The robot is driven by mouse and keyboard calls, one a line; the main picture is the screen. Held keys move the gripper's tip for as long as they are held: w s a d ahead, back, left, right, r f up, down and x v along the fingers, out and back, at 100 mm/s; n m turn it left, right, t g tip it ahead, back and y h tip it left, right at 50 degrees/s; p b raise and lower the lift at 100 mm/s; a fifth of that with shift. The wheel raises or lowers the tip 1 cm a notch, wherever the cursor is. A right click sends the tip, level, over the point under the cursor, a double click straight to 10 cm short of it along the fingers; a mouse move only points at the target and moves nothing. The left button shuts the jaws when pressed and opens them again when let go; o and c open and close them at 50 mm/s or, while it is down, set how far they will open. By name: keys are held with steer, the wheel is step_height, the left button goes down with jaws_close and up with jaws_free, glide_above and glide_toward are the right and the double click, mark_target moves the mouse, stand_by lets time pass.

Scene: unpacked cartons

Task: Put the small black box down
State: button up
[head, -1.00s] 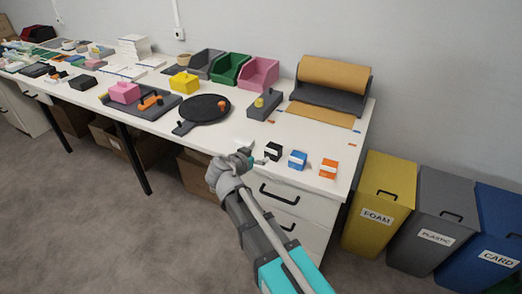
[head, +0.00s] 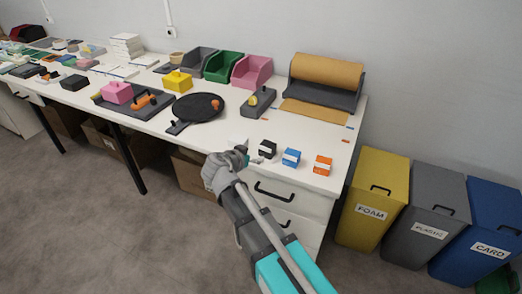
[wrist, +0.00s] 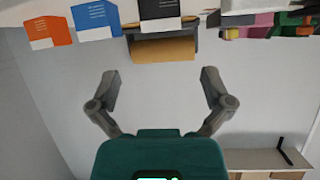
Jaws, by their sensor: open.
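The small black box (head: 267,149) stands upright on the white table near its front edge, at the left end of a row of small boxes. It also shows at the top of the wrist view (wrist: 160,10), cut off by the frame edge. My gripper (head: 250,156) is just left of the black box in the head view. In the wrist view my gripper (wrist: 161,82) has its two fingers wide apart with nothing between them. The black box lies beyond the fingertips, apart from them.
A blue box (head: 291,158) and an orange box (head: 323,165) stand right of the black box. A brown paper roll (head: 332,70) is at the back. A black round pan (head: 193,107) lies to the left. Yellow, grey and blue bins stand right of the table.

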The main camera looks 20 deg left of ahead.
mark_target(268, 144)
steer(key=w+d+m+g+p, duration=0.1)
steer(key=w+m+g+p, duration=0.1)
steer(key=m, duration=0.1)
steer(key=w+d+m+g+p, duration=0.1)
steer(key=d+m+g+p, duration=0.1)
steer(key=p, duration=0.1)
steer(key=w+d+m+g+y+p, duration=0.1)
steer(key=w+m+g+p, duration=0.1)
steer(key=m, duration=0.1)
steer(key=shift+w+d+r+m+p, duration=0.25)
steer(key=shift+w+r+m+p, duration=0.05)
steer(key=shift+w+p, duration=0.1)
steer(key=w+d+r+m+g+y+p, duration=0.1)
steer(key=w+r+m+g+y+p, duration=0.3)
steer(key=m+p, duration=0.4)
step_height(268, 144, up, 3)
steer(key=shift+w+d+f+g+y, duration=0.25)
steer(key=shift+d+g+y, duration=0.15)
steer(key=shift+g+y, duration=0.5)
steer(key=b+x, duration=0.8)
steer(key=shift+f, duration=0.3)
steer(key=shift+f, duration=0.1)
